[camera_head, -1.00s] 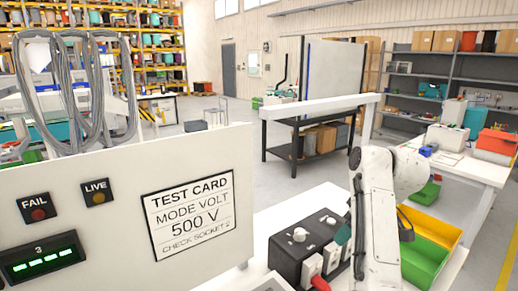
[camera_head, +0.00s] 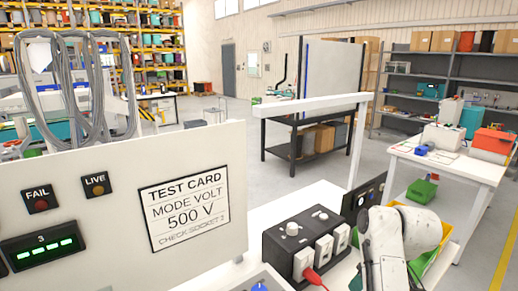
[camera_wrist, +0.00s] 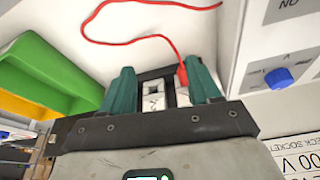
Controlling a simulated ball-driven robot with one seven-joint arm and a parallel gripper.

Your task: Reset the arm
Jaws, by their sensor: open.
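My arm (camera_head: 395,245) stands at the lower right of the head view, bent low beside a black box (camera_head: 305,228) with white sockets and a dial. A red plug (camera_head: 312,275) with a red lead is at its leftmost socket. In the wrist view my gripper (camera_wrist: 161,88) shows two teal fingers spread apart, with nothing held between them. White sockets (camera_wrist: 153,95) and the red plug (camera_wrist: 182,76) appear beyond the fingers, the plug close to the right finger. I cannot tell whether that finger touches it. The red lead (camera_wrist: 130,41) curls across the white bench.
A white panel (camera_head: 100,215) with a test card (camera_head: 184,214) and FAIL and LIVE lamps fills the left. Green and yellow bins (camera_wrist: 50,75) lie close on the arm's other side. A white bar frame (camera_head: 312,103) rises over the bench.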

